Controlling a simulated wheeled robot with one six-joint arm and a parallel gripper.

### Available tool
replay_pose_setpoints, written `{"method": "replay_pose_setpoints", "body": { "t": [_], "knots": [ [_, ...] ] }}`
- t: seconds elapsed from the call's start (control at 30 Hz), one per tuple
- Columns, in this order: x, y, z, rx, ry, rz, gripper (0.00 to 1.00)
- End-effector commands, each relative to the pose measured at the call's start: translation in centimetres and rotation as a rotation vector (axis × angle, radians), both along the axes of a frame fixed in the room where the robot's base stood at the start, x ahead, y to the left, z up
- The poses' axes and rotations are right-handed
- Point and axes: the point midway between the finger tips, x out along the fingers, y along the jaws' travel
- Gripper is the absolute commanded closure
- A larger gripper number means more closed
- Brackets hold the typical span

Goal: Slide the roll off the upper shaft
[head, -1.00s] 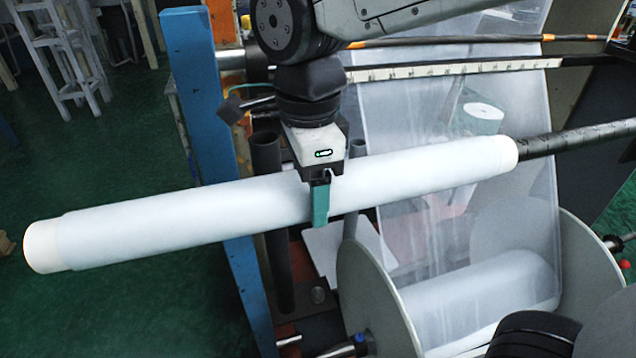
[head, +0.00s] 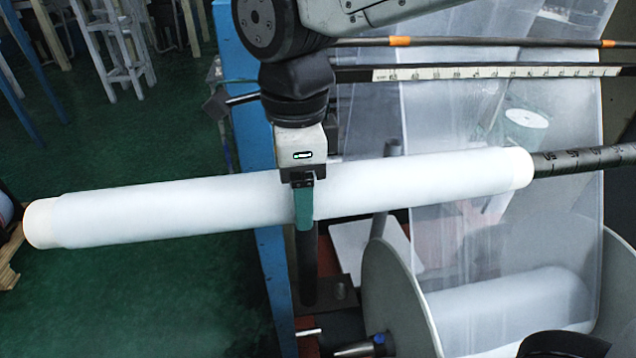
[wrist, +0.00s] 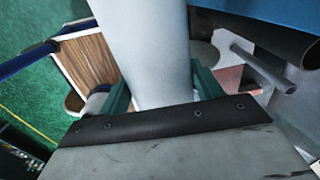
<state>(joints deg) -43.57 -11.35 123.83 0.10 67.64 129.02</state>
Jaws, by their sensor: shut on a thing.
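The roll (head: 170,210) is a long white cylinder with pale core ends, lying nearly level across the head view. My gripper (head: 304,215) is shut around it near the middle, one teal finger showing on the near side. In the wrist view the roll (wrist: 145,40) runs between both teal fingers of my gripper (wrist: 162,92). The dark shaft (head: 585,159) comes from the right up to the roll's right end, in line with it. Whether its tip is inside the core is hidden. The roll's left end hangs free over the green floor.
A blue post (head: 238,100) stands behind the roll. Below right is a large grey-flanged lower roll (head: 510,305) with clear film rising from it. A ruler bar (head: 480,72) crosses above. White stools (head: 118,50) stand at the back left; the floor between is clear.

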Motion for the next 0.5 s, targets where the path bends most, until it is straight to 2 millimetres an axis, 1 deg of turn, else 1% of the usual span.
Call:
{"method": "replay_pose_setpoints", "body": {
  "t": [0.03,0.5],
  "knots": [
    [0.0,0.5,0.0,0.001,-0.001,0.003,0.91],
    [-0.4,4.6,0.0,0.001,-0.001,0.002,0.91]
  ]
}}
